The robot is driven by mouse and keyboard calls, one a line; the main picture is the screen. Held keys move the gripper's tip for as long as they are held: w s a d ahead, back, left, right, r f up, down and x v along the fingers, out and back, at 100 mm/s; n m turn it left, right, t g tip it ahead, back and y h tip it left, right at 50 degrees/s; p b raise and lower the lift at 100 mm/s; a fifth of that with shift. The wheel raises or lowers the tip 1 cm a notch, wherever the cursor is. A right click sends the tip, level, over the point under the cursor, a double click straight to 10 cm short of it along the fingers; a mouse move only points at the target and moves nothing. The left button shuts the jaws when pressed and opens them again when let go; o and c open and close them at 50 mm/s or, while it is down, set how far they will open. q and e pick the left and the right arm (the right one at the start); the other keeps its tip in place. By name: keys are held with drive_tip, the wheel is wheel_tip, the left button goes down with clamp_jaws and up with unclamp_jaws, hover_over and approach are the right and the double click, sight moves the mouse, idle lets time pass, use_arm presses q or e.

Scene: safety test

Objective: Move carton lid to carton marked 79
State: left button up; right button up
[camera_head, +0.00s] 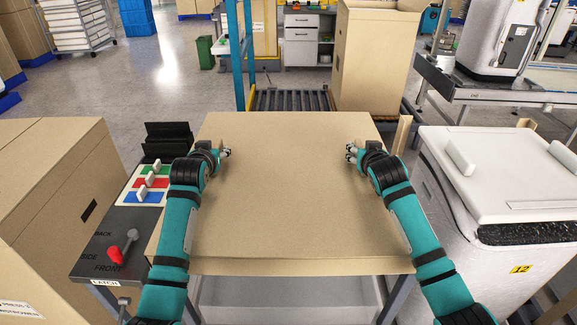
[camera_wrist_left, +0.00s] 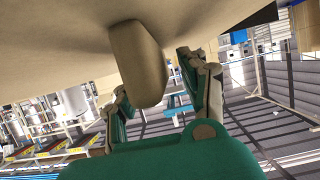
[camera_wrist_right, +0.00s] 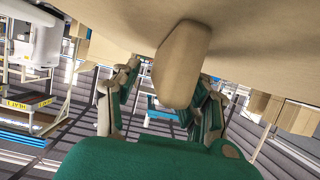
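A large tan cardboard lid (camera_head: 290,200) lies flat in front of me at the middle of the head view. My left gripper (camera_head: 228,153) and right gripper (camera_head: 350,153) are over its left and right sides, fingers turned inward. In the left wrist view a rounded tan block (camera_wrist_left: 137,62) joins a tan surface, with the left gripper's spread fingers (camera_wrist_left: 158,95) around it and gaps beside it. The right wrist view shows a similar block (camera_wrist_right: 182,62) between the right gripper's spread fingers (camera_wrist_right: 160,105). No number 79 is readable on any carton.
A tall open carton (camera_head: 372,60) stands on a roller conveyor (camera_head: 288,98) behind. Another carton (camera_head: 45,205) is at the left beside a panel with a red-knobbed lever (camera_head: 122,247). A white-lidded bin (camera_head: 500,175) marked 12 closes off the right.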

use_arm(q)
clamp_jaws()
use_arm(e)
clamp_jaws()
use_arm(q)
drive_tip(key=shift+r, duration=0.15)
use_arm(e)
drive_tip(key=shift+r, duration=0.2)
